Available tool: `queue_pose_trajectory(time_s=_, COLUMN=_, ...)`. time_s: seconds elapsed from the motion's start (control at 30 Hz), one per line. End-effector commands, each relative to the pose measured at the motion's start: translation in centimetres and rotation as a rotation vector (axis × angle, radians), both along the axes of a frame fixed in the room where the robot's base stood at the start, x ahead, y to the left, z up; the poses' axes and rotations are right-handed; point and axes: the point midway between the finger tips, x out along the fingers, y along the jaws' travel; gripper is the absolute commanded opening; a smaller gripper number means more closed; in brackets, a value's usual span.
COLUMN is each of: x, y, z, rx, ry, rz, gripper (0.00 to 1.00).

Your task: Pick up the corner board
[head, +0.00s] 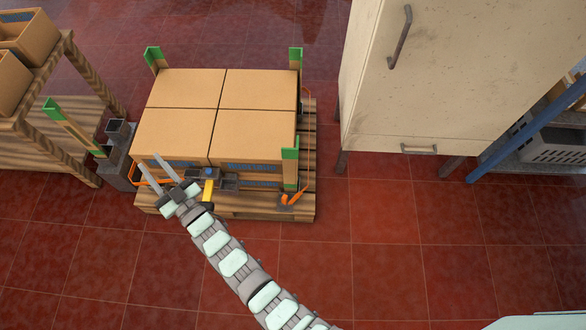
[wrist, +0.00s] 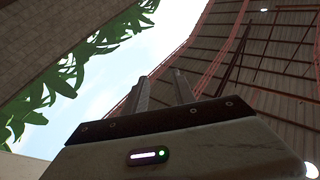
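A loose tan corner board with a green end (head: 72,127) leans at the left, its lower end at a grey holder with square sockets (head: 119,134). Other green-topped corner boards stand at the back left (head: 154,58), back right (head: 296,60) and front right (head: 290,167) corners of a stack of cardboard boxes (head: 182,88). My gripper (head: 149,160) is at the front left corner of the stack, right of the loose board and apart from it. Its two fingers are spread with nothing between them; they also show in the wrist view (wrist: 161,88).
The boxes sit on a wooden pallet (head: 308,135). An orange strap (head: 305,150) hangs at its right side. A wooden rack (head: 70,55) with bins stands left, a cream cabinet (head: 430,90) right. The red tiled floor in front is mostly clear.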

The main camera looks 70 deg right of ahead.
Motion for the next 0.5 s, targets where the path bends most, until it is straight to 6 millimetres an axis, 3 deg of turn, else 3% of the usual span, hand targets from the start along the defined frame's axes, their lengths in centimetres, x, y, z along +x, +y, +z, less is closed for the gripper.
queue_pose_trajectory(time_s=0.03, x=1.5, y=-3.7, z=-0.5, rx=0.047, ry=0.085, rz=-0.04, gripper=0.32)
queue_pose_trajectory(time_s=0.1, x=2.9, y=-8.1, z=-3.2, rx=0.13, ry=0.222, rz=-0.085, gripper=0.32)
queue_pose_trajectory(time_s=0.23, x=3.2, y=-15.8, z=-7.4, rx=0.298, ry=0.462, rz=-0.162, gripper=0.32)
queue_pose_trajectory(time_s=0.37, x=0.7, y=-22.2, z=-10.8, rx=0.483, ry=0.687, rz=-0.235, gripper=0.32)
queue_pose_trajectory(time_s=0.5, x=-4.8, y=-27.4, z=-13.0, rx=0.701, ry=0.921, rz=-0.307, gripper=0.32)
